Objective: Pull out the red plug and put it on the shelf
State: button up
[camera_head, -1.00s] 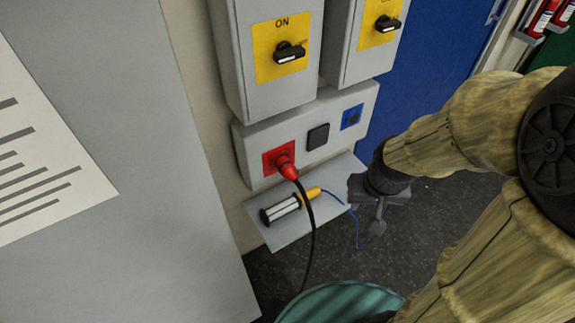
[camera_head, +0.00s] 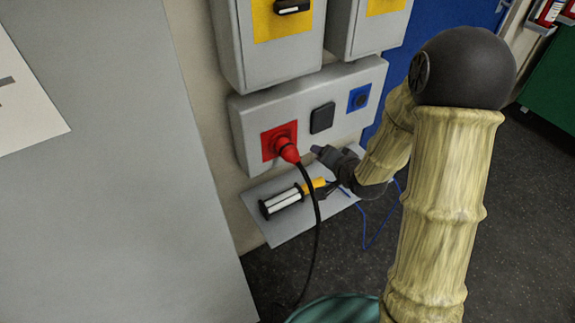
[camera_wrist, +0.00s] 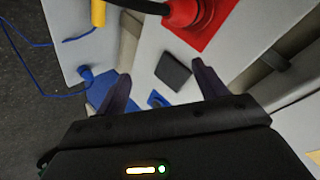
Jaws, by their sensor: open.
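The red plug (camera_head: 288,151) sits in the red socket (camera_head: 274,139) on the grey wall box, with a black cable hanging down from it. In the wrist view the red plug (camera_wrist: 186,12) is at the top edge, partly cut off, beyond the fingertips. My gripper (camera_head: 326,158) is to the right of the plug, near the box front, apart from the plug. In the wrist view my gripper (camera_wrist: 160,80) has its two fingers spread with nothing held between them. The grey shelf (camera_head: 262,222) is below the box.
A black and white lamp with a yellow end (camera_head: 285,201) lies on the shelf, with a blue cord trailing off. A black square cover (camera_head: 322,117) and a blue socket (camera_head: 358,98) are right of the plug. A grey panel (camera_head: 120,200) stands at the left.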

aim_at(288, 150)
jog(key=w+a+f+m+t+y+b, duration=0.1)
jog(key=a+f+b, duration=0.1)
jog(key=a+f+m+t+y+b, duration=0.1)
jog(key=a+f+m+y+b, duration=0.1)
jog(key=f, duration=0.1)
jog(key=w+a+f+m+t+y+b, duration=0.1)
jog(key=a+f+y+b, duration=0.1)
jog(key=b, duration=0.1)
jog(key=shift+w+f+m+t, duration=0.3)
jog(key=shift+f+m+t, duration=0.1)
jog(key=shift+a+r+m+t+y, duration=0.2)
jog(key=shift+m+t+y, duration=0.1)
jog(key=shift+m+y, duration=0.15)
jog(key=shift+s, duration=0.1)
jog(key=shift+x, duration=0.9)
jog(key=x, duration=0.6)
jog(key=shift+w+a+p, duration=0.2)
jog(key=shift+w+p, duration=0.05)
jog(key=shift+p, duration=0.1)
jog(key=shift+w+a+r, duration=0.1)
jog(key=shift+w, duration=0.05)
jog(key=shift+r, duration=0.1)
